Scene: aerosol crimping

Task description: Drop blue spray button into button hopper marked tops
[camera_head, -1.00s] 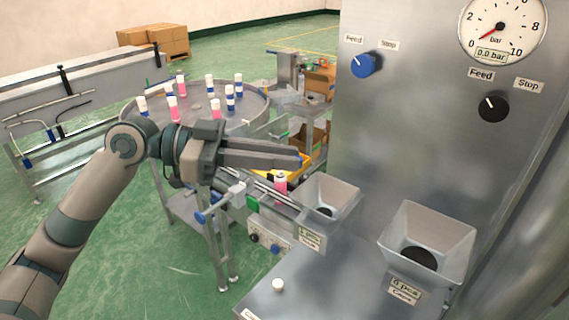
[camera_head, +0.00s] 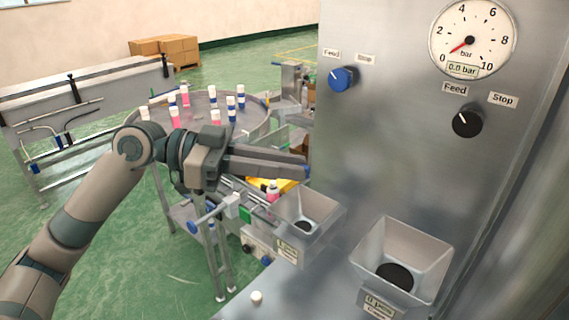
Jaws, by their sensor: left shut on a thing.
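My left gripper (camera_head: 304,171) reaches in from the left, its long grey fingers pointing right. It is shut on the blue spray button (camera_head: 306,168), of which only a bit of blue shows at the fingertips. The fingertips appear above and behind the left metal hopper (camera_head: 322,217), which has a dark opening at its bottom. A second metal hopper (camera_head: 428,262) with a dark opening stands to the right. Both carry small front labels; I cannot read which says tops. My right gripper is out of view.
A steel panel (camera_head: 375,130) with a pressure gauge (camera_head: 473,40), a blue knob (camera_head: 343,78) and a black knob (camera_head: 467,121) rises behind the hoppers. A round table (camera_head: 190,118) holds several pink and blue cans. A small white piece (camera_head: 257,297) lies on the front surface.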

